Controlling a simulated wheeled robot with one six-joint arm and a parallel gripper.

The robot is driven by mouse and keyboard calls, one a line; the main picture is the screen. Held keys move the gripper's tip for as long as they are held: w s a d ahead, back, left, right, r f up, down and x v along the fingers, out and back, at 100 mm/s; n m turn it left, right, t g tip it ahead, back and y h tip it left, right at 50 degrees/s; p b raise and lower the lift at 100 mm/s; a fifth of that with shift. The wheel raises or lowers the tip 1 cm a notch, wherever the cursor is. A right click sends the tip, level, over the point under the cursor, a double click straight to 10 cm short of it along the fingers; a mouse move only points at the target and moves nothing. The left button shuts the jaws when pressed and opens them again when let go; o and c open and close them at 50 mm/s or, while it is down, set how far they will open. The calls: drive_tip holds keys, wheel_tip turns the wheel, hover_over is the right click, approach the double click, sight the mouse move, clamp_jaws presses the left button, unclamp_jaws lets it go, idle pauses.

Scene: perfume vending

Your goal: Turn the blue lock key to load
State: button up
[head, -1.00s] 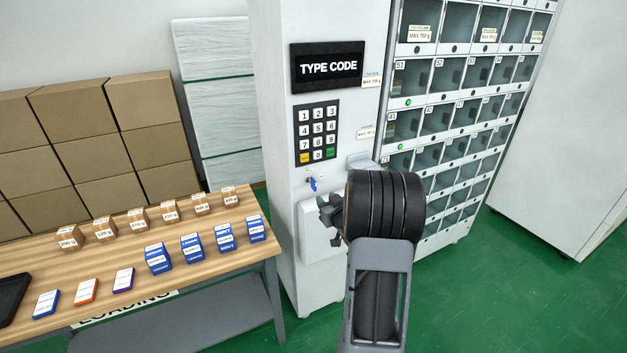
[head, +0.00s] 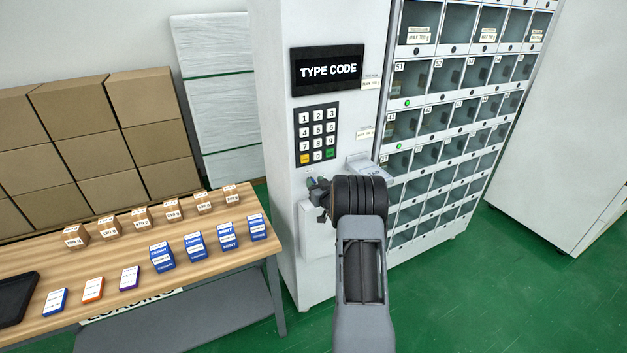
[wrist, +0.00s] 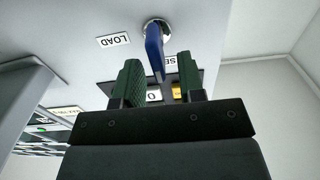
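The blue lock key (wrist: 154,45) sits in a round metal lock on the white panel of the vending machine (head: 285,215). In the wrist view it lies between the tips of my gripper (wrist: 160,80), with a gap showing on each side. The fingers are apart and do not visibly touch it. A LOAD label (wrist: 113,40) is beside the lock, and a partly hidden label (wrist: 171,64) starting with SE is below it. In the head view my gripper (head: 313,190) is at the panel just under the keypad and hides the key.
The keypad (head: 317,134) and a TYPE CODE screen (head: 328,69) are above the lock. A scale-like ledge (head: 372,168) juts out to the right of my gripper. A wooden table (head: 110,268) with small boxes stands at the left. Glass-fronted lockers (head: 440,120) are at the right.

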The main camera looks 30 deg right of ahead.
drive_tip(key=shift+w+d, duration=0.1)
drive_tip(key=shift+w, duration=0.65)
drive_tip(key=shift+c, duration=0.4)
clamp_jaws()
